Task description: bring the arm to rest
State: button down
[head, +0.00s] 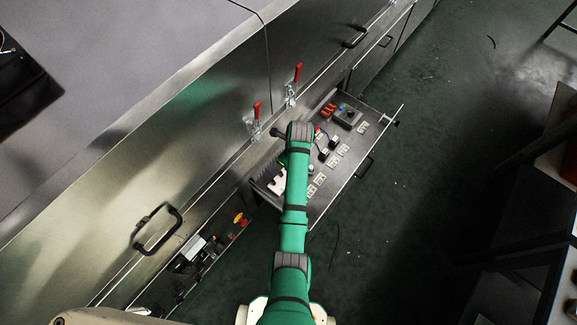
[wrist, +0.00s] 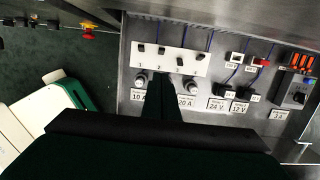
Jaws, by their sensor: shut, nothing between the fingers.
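My green arm (head: 294,205) reaches up the middle of the head view, over an open drawer-like electrical panel (head: 342,180). My gripper (wrist: 160,82) shows in the wrist view as a dark, narrow pair of fingers, shut and empty. It appears in front of the panel, between two round knobs below a white switch strip (wrist: 168,57). I cannot tell whether it touches the panel. In the head view my gripper is hidden by the arm's end.
A long metal dryer body (head: 190,125) with black handles and red toggle clamps (head: 257,110) runs along the left. A lower open compartment (head: 205,250) holds a red-yellow button. Dark green floor (head: 430,150) is free on the right, before a dark bench (head: 525,220).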

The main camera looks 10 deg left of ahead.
jog(key=shift+r, duration=0.15)
dwell(0.5)
jog(key=s+d+f+n+t, duration=0.3)
jog(key=s+f+n, duration=0.2)
jog(key=s+f, duration=0.3)
jog(key=s+d+r+n+t+h, duration=0.1)
jog(key=s+r+n+t, duration=0.15)
jog(key=s, duration=0.35)
jog(key=s+d+r+n+t, duration=0.1)
jog(key=s+n, duration=0.3)
jog(key=s, duration=0.2)
jog(key=s+r+n+t, duration=0.4)
jog(key=s+r, duration=0.5)
jog(key=r, duration=0.5)
jog(key=s+r+n+t, duration=0.4)
jog(key=s+r+n, duration=0.4)
jog(key=r, duration=0.7)
jog(key=shift+s+d+n+h, duration=0.35)
jog(key=shift+s+d, duration=0.1)
jog(key=shift+s, duration=0.1)
jog(key=shift+w+f, duration=0.1)
